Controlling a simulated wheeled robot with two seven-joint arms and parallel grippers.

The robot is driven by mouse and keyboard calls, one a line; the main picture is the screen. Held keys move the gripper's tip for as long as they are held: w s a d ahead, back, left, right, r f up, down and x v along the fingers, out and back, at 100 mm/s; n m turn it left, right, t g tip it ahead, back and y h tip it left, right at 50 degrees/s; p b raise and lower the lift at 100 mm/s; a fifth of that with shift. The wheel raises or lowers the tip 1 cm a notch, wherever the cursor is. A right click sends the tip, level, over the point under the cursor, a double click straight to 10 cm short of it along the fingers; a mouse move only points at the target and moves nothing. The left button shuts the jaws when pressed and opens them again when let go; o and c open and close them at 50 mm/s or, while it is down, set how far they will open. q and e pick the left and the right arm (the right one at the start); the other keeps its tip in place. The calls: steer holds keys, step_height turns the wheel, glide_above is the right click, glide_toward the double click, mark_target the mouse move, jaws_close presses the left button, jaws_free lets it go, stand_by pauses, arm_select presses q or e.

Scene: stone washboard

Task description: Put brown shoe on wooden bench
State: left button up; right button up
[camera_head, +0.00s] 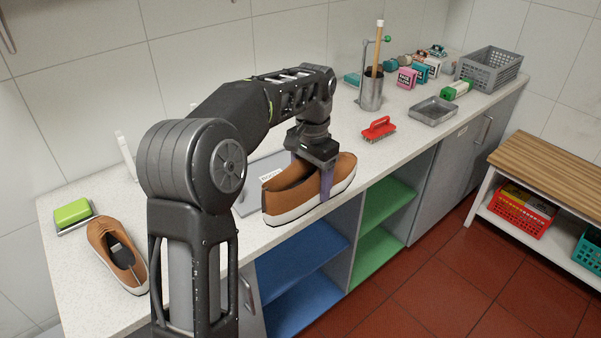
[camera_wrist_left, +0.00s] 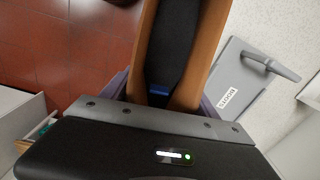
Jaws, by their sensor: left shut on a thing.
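My left gripper (camera_head: 313,172) is shut on a brown shoe (camera_head: 290,201) with a white sole. It holds the shoe at the front edge of the counter, partly over the open shelves; I cannot tell how high above the top it is. In the left wrist view the held shoe (camera_wrist_left: 204,50) fills the space between the fingers. A second brown shoe (camera_head: 104,240) lies on the counter at the left. The wooden bench (camera_head: 560,165) stands at the right, its slatted top bare where it shows. My right gripper is not in view.
The counter (camera_head: 85,282) holds a green sponge (camera_head: 72,212), a red brush (camera_head: 379,128), a metal tray (camera_head: 433,111), a metal holder (camera_head: 371,92) and a grey crate (camera_head: 489,68). A red basket (camera_head: 522,208) sits under the bench. Red floor (camera_head: 440,285) lies open between.

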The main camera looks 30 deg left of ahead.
arm_select(q)
steer(key=s+d+f+b, duration=0.1)
steer(key=d+f, duration=0.4)
steer(key=f, duration=0.4)
steer(key=s+d+f+n+b, duration=0.1)
steer(key=s+d+f, duration=0.1)
steer(key=d+f, duration=0.3)
steer(key=s+d+f+n+b, duration=0.1)
steer(key=d+f, duration=0.4)
steer(key=f, duration=0.9)
steer(key=shift+s+b, duration=0.3)
steer(key=shift+s, duration=0.1)
steer(key=shift+d, duration=0.1)
